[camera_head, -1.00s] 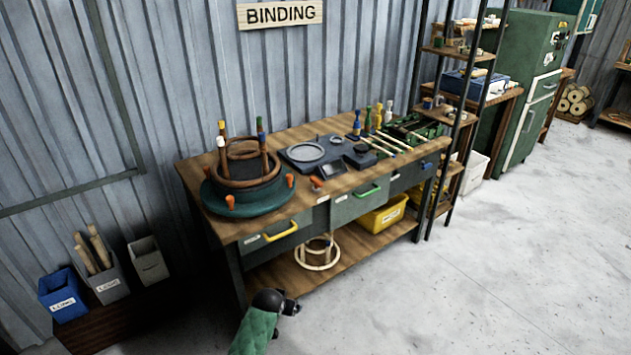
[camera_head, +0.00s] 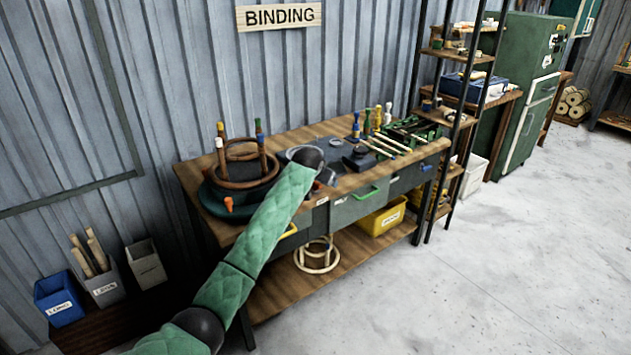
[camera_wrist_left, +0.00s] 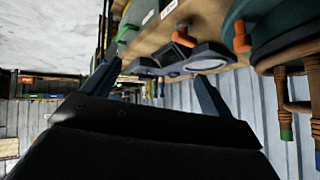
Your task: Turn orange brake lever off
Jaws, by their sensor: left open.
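Several orange levers show at the binding bench. One orange lever (camera_head: 228,204) stands at the front left of the dark green round turntable (camera_head: 214,204). In the left wrist view, an orange lever (camera_wrist_left: 241,37) stands by the turntable's rim (camera_wrist_left: 262,18), and another orange lever (camera_wrist_left: 183,37) is on the bench beside the grey plate. I cannot tell which is the brake lever. My left gripper (camera_wrist_left: 155,78) is open and empty, its fingers spread and apart from the levers. In the head view my green-sleeved left arm reaches over the bench front and hides part of the turntable. My right gripper is out of view.
A rattan frame (camera_head: 240,183) with upright posts stands on the turntable. Dowels (camera_head: 385,147) and tools lie at the bench's right. Drawers with yellow and green handles (camera_head: 366,193) line the front. Bins (camera_head: 105,287) stand at left. The floor at right is clear.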

